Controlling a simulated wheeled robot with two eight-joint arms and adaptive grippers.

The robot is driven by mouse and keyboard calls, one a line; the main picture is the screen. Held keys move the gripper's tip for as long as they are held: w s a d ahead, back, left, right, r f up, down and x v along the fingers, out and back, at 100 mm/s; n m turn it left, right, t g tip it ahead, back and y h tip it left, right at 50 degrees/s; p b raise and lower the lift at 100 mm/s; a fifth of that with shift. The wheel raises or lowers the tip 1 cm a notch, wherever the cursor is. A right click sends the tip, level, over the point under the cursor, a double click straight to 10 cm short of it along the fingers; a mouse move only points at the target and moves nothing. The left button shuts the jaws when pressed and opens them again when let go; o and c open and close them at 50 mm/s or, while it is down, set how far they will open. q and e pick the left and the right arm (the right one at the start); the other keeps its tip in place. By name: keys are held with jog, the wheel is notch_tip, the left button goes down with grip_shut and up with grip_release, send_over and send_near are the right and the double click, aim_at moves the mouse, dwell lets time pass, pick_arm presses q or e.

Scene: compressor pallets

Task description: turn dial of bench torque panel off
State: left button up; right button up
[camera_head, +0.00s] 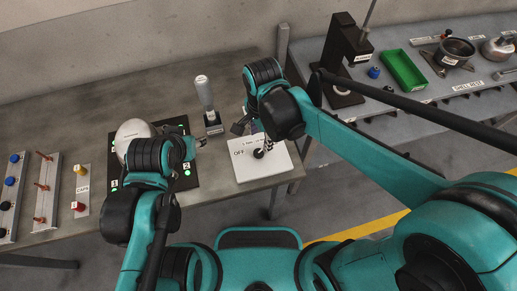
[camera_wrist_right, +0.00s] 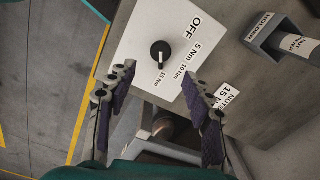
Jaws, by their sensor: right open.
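The bench torque panel is a white plate (camera_head: 275,166) at the table's right end, partly covered by my right arm in the head view. In the right wrist view the panel (camera_wrist_right: 145,30) bears a round black dial (camera_wrist_right: 160,53) and the labels OFF, 5 Nm, 10 Nm and 15 Nm. The dial's white mark runs up and down in the picture, in line with the 15 Nm label. My right gripper (camera_wrist_right: 157,84) is open and empty, its fingers apart from the dial. My left gripper (camera_head: 196,142) is small and mostly hidden by its arm; its jaws are unclear.
A grey-handled tool (camera_head: 205,92) stands in a holder behind the panel. A black board (camera_head: 178,127) with green lights and a rounded metal part (camera_head: 133,131) lie left of it. A second bench at right carries a green bin (camera_head: 403,70). Floor is open in front of the panel.

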aim_at(259, 152)
jog(key=shift+a+f, duration=0.3)
jog(key=shift+f, duration=0.4)
notch_tip(259, 152, down, 7)
jog(key=b, duration=0.3)
jog(key=shift+r, duration=0.1)
jog(key=c, duration=1.2)
